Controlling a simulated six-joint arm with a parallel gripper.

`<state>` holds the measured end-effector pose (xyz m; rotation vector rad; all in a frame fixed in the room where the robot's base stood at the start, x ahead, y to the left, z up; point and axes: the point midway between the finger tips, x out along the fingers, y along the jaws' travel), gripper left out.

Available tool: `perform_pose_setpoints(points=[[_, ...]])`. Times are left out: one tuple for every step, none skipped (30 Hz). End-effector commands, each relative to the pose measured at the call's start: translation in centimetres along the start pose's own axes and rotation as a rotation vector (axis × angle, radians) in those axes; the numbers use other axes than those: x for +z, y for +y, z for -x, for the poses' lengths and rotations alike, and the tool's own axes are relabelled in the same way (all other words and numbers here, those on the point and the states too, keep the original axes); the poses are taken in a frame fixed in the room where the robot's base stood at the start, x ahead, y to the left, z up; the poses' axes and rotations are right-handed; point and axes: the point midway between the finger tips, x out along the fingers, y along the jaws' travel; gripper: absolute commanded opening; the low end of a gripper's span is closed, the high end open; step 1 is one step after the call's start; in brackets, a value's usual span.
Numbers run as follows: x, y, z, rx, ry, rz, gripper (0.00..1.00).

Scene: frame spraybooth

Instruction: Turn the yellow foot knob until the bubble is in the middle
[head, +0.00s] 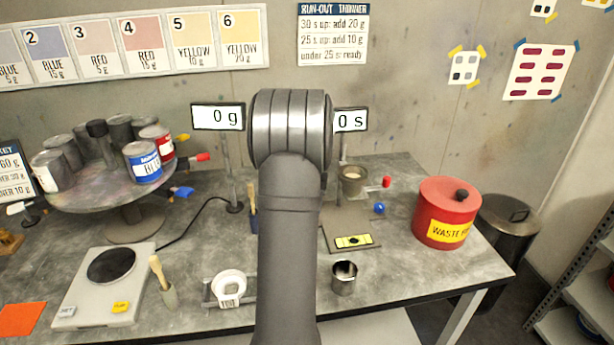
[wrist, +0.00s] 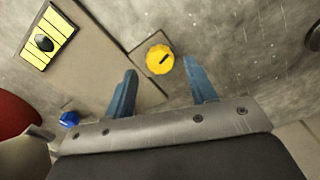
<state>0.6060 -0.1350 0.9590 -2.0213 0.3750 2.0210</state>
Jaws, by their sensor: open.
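The yellow foot knob (wrist: 159,58) shows in the wrist view at the edge of a grey plate, with a dark mark on its top. My gripper (wrist: 160,68) is open, its two blue fingers pointing toward the knob, one on each side in the picture; I cannot tell contact or height. In the head view my arm hides the knob and the fingers. The yellow level (wrist: 47,38) lies on the plate; its dark bubble (wrist: 43,43) looks near the middle, slightly toward the lower left end. The level also shows in the head view (head: 367,240).
A blue knob (head: 379,208) sits at the plate's right side. A cup (head: 353,180) stands at the plate's back. A metal cup (head: 344,278) stands in front, and a red waste can (head: 440,205) to the right. A scale (head: 90,300) is at left.

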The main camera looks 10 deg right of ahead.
Motion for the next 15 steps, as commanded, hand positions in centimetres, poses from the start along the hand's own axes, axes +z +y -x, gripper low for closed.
perform_pose_setpoints(points=[[-0.1, 0.0, 1.4, -0.001, 0.006, 0.0, 0.51], [-0.1, 0.0, 2.1, -0.001, 0.005, 0.0, 0.51], [-0.1, 0.0, 3.2, -0.001, 0.006, 0.0, 0.51], [-0.1, 0.0, 3.9, -0.001, 0.006, 0.0, 0.51], [-0.1, 0.0, 4.7, -0.001, 0.006, 0.0, 0.51], [-0.1, 0.0, 5.7, -0.001, 0.005, 0.0, 0.51], [-0.1, 0.0, 6.4, -0.001, 0.006, 0.0, 0.51], [-0.1, 0.0, 7.2, -0.001, 0.006, 0.0, 0.51], [-0.1, 0.0, 8.1, -0.001, 0.005, 0.0, 0.51], [-0.1, 0.0, 8.8, -0.001, 0.005, 0.0, 0.51], [-0.1, 0.0, 9.5, -0.001, 0.005, 0.0, 0.51], [-0.1, 0.0, 10.3, -0.001, 0.005, 0.0, 0.51], [-0.1, 0.0, 10.9, -0.001, 0.005, 0.0, 0.51], [-0.1, 0.0, 11.4, -0.001, 0.004, 0.0, 0.51], [0.0, 0.0, 12.1, 0.0, 0.003, 0.0, 0.51]])
